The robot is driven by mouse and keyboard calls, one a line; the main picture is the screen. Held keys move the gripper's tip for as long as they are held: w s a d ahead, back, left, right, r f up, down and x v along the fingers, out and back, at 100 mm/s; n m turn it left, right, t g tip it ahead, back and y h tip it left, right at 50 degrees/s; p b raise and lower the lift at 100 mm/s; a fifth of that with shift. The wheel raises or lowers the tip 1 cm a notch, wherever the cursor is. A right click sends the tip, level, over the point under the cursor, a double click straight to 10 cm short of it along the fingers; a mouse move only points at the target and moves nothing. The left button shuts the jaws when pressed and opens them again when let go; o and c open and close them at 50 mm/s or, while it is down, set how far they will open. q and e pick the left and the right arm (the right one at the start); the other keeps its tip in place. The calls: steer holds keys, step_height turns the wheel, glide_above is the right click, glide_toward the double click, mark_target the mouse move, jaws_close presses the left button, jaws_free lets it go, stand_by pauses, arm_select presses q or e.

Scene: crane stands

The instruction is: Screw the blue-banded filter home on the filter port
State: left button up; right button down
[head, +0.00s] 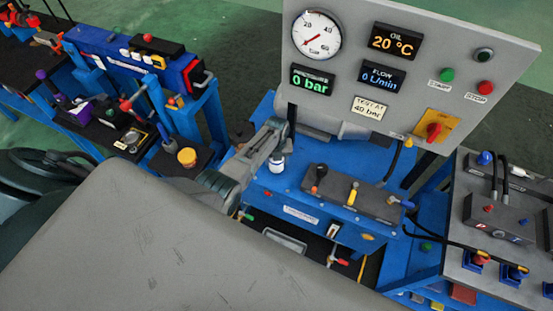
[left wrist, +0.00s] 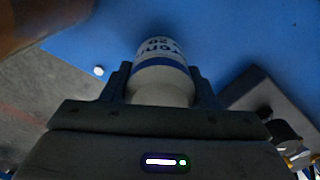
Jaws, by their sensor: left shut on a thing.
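The blue-banded filter (head: 277,163) is a small white cylinder with a blue band, seen in the head view over the blue bench, left of the grey valve block. In the left wrist view the filter (left wrist: 162,62) shows its white body, blue band and part of its printed lettering. My left gripper (head: 276,152) is shut on the filter, with one finger on each side of it in the left wrist view (left wrist: 161,80). I cannot make out the filter port; the gripper and filter may hide it. My right gripper is not in view.
A grey panel (head: 405,108) with a gauge and displays rises behind the bench. The grey valve block (head: 335,193) with small levers stands right of the filter. A blue rack with tools (head: 130,55) is at the left. A grey hose station (head: 500,215) is at the right.

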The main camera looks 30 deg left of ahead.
arm_select(q)
steer(key=shift+w+r+m, duration=0.1)
steer(key=shift+w+m, duration=0.05)
steer(key=shift+m, duration=0.25)
steer(key=o, duration=1.1)
steer(key=shift+c, duration=0.7)
